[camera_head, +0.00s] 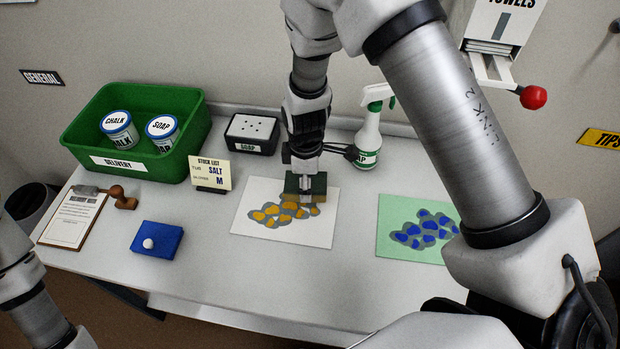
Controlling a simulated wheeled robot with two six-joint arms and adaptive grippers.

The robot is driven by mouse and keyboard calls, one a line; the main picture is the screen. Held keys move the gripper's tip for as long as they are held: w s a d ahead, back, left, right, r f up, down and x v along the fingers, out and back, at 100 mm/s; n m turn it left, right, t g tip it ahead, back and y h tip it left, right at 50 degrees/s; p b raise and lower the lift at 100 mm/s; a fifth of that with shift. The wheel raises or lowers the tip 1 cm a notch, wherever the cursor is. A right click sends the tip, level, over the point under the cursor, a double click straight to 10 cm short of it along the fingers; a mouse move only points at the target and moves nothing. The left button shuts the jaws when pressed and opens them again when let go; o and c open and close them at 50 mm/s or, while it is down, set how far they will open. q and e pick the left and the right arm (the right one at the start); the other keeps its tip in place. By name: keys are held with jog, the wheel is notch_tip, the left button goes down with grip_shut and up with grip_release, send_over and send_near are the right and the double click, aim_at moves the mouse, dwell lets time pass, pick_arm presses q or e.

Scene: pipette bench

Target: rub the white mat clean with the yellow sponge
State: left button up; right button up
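The white mat (248,222) lies flat on the bench and bears a patch of yellow-orange blotches with grey ones around them. A sponge (319,186) with a dark green upper face and a dull yellow lower edge is at the mat's upper right, over the edge of the stain. My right gripper (305,184) points down and is shut on the sponge; its fingertips are partly hidden. The sponge looks in contact with the mat or just above it. My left arm shows at the lower left, but its gripper is out of view.
A green mat (390,216) with blue blotches lies to the right, partly behind my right arm. A spray bottle (368,142), soap box (252,134), stock card (210,174), green bin (91,109), blue block (156,238) and clipboard (73,221) stand around. The bench front is clear.

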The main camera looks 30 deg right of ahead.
jog(key=shift+s+a+f, duration=0.1)
jog(key=shift+s, duration=0.05)
jog(key=s, duration=0.1)
jog(key=s+a, duration=0.1)
jog(key=s, duration=0.1)
jog(key=shift+s, duration=0.1)
jog(key=s+r, duration=0.1)
jog(key=s+r+m, duration=0.1)
jog(key=shift+s+a+r, duration=0.25)
jog(key=shift+s+r, duration=0.15)
jog(key=shift+w+d+f+m+p, duration=0.1)
jog(key=shift+m+p, duration=0.2)
